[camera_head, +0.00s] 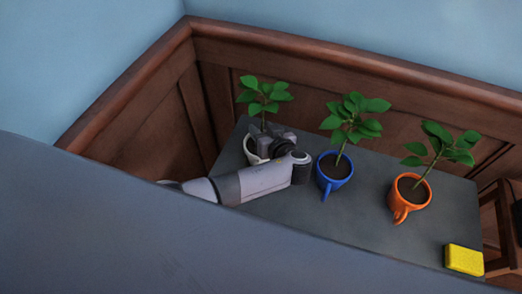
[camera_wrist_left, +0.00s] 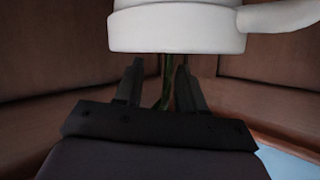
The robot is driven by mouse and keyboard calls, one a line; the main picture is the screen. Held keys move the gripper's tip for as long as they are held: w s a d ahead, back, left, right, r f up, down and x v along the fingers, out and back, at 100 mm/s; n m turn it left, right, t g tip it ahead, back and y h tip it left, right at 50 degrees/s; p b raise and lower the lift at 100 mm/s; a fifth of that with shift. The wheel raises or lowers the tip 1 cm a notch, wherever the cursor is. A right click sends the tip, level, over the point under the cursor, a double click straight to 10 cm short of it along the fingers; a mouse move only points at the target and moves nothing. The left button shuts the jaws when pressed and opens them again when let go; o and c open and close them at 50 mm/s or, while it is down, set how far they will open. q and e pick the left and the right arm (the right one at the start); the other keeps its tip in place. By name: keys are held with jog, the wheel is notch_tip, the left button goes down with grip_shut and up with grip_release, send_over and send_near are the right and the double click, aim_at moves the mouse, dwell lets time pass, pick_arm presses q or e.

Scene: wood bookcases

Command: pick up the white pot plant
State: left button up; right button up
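The white pot (camera_head: 250,150) stands at the far left of the grey table, with a green leafy plant (camera_head: 263,95) in it. My left gripper (camera_head: 268,138) is at this plant and hides part of the pot and the lower stem. In the left wrist view the white pot (camera_wrist_left: 178,30) shows upside down at the top, with its handle at the right. My left gripper (camera_wrist_left: 161,72) has its two fingers apart there, and a green stem (camera_wrist_left: 166,85) shows between them. I cannot tell whether they touch it. My right gripper is not in view.
A blue mug with a plant (camera_head: 334,170) stands just right of my left gripper. An orange mug with a plant (camera_head: 408,192) is further right. A yellow block (camera_head: 464,260) lies at the table's right front corner. Brown wood panels (camera_head: 340,75) stand behind the grey table (camera_head: 365,230).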

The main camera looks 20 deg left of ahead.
pick_arm(q)
grip_shut()
dwell(1.3)
jog(key=shift+r, duration=0.1)
